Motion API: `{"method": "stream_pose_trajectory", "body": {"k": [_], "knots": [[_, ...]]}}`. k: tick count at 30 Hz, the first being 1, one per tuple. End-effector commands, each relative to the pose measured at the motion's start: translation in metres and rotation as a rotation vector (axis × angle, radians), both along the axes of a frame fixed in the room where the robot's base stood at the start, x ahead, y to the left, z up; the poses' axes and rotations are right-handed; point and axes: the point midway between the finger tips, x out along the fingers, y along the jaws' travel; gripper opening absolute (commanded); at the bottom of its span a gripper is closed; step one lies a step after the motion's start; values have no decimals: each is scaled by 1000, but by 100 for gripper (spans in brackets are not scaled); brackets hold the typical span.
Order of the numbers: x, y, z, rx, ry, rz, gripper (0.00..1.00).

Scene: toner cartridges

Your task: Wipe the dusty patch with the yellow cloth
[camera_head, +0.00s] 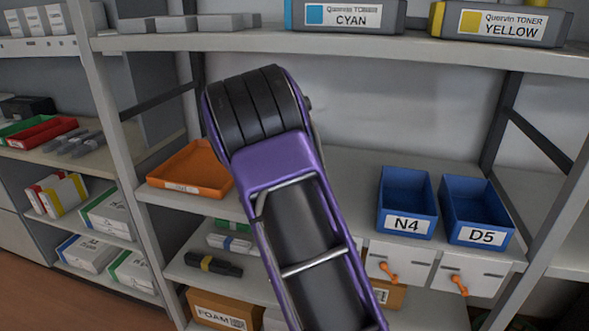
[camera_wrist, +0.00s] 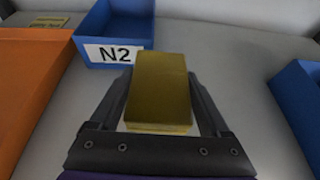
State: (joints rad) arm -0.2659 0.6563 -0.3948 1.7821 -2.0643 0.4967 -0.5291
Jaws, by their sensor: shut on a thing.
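My gripper (camera_wrist: 161,80) is shut on the yellow cloth (camera_wrist: 160,92), which looks like a thick folded block between the two dark fingers in the wrist view. The cloth is over the pale grey shelf, in front of the blue N2 bin (camera_wrist: 112,52). I cannot tell whether the cloth touches the shelf. I cannot make out the dusty patch in either view. In the head view my purple arm hides the gripper and the cloth.
An orange tray (camera_head: 188,187) is on the left of the shelf. Blue bins N4 (camera_head: 407,200) and D5 (camera_head: 477,212) stand on the right. A flat yellow item (camera_wrist: 48,22) lies behind the orange tray's edge. Toner boxes (camera_head: 345,15) sit on the shelf above.

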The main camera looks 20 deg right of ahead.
Motion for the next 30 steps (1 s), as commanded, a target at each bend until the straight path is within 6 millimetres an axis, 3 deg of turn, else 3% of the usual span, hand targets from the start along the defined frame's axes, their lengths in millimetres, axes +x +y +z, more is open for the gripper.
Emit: {"method": "stream_pose_trajectory", "body": {"k": [11,21,30], "knots": [[0,0,5,0,0,0,28],[0,0,32,-1,-1,0,28],[0,0,33,0,0,0,28]]}}
